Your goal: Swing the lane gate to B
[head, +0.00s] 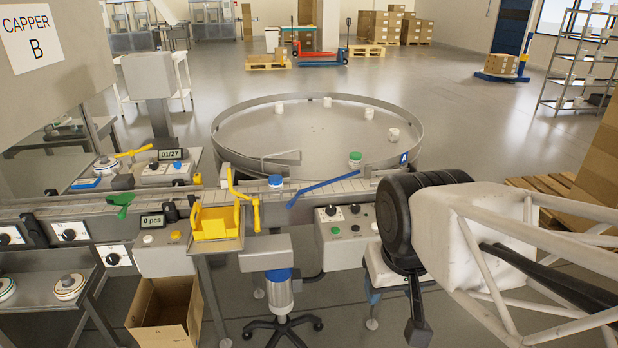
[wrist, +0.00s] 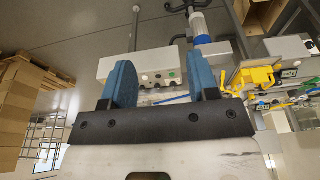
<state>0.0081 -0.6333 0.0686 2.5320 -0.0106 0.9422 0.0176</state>
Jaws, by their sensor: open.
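A blue bar, which looks like the lane gate (head: 322,187), lies slantwise over the conveyor in the head view, its right end higher in the picture. A blue strip, likely the same bar, shows between my fingers in the wrist view (wrist: 172,100). A small blue sign marked A (head: 403,159) stands on the turntable rim to its right. I see no matching B sign at the gate; a wall sign at upper left reads CAPPER B (head: 32,38). My gripper (wrist: 161,70) is open, its two blue fingers apart with nothing visibly held.
A blue-capped jar (head: 276,182) stands on the conveyor left of the bar, near a yellow lever (head: 243,200). A green-capped jar (head: 355,159) and several white jars are on the round turntable (head: 225,135). A control box (head: 345,232) sits in front. A yellow bin (head: 217,224) is left.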

